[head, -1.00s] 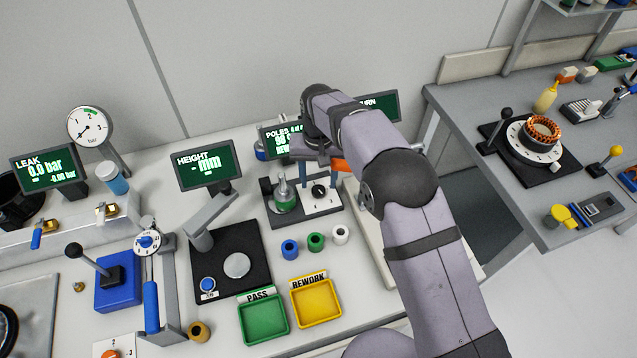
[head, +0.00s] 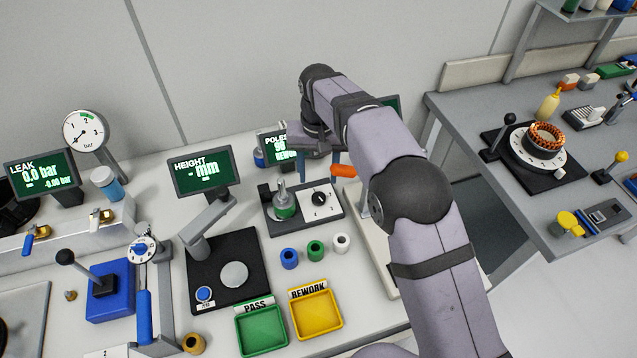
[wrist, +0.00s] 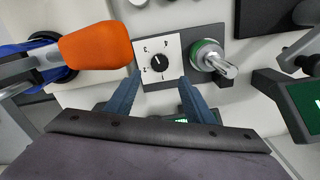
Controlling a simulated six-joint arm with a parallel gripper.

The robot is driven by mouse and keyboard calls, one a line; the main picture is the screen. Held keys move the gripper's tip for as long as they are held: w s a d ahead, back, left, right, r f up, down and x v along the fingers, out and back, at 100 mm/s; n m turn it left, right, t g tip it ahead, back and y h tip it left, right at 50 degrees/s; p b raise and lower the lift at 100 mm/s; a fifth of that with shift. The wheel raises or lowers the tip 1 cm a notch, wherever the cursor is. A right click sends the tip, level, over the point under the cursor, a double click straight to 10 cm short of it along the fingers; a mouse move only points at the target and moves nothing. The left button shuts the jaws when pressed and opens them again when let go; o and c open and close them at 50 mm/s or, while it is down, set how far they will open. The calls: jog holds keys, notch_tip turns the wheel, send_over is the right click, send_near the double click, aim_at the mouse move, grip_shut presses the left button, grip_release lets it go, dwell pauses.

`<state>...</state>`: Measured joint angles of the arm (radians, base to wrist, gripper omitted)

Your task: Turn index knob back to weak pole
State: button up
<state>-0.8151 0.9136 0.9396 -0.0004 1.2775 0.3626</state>
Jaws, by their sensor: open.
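The index knob (head: 319,199) is a small black dial on a white numbered plate. In the wrist view the knob (wrist: 159,63) shows a short white mark, but its exact number is hard to tell. Beside it on the same dark base stands a green-ringed part with a metal spindle (head: 285,207), also in the wrist view (wrist: 209,57). My gripper (head: 317,167) is above the plate, apart from the knob. In the wrist view its two blue fingers (wrist: 158,90) are spread and empty, with the knob lying between and beyond their tips. The poles screen (head: 277,148) is partly hidden behind my gripper.
An orange-ended handle (wrist: 96,46) stands close beside the knob plate. Blue, green and white rings (head: 315,247) lie in front of the base, with a green pass tray (head: 262,330) and yellow rework tray (head: 317,312) nearer. The height gauge (head: 233,273) is to the left.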

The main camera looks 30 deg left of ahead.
aim_at(318, 197)
jog(key=shift+a+f+b, duration=0.2)
jog(key=shift+b, duration=0.3)
jog(key=shift+r+n, duration=0.25)
jog(key=shift+n, duration=0.75)
jog(key=n, duration=0.4)
jog(key=shift+s+d+r, duration=0.1)
jog(key=shift+s+d, duration=0.05)
jog(key=shift+d, duration=0.05)
jog(key=n, duration=0.4)
jog(key=shift+s+d+p, duration=0.1)
jog(key=shift+p, duration=0.2)
jog(key=n, duration=0.4)
jog(key=shift+f+p, duration=1.05)
jog(key=shift+f, duration=2.65)
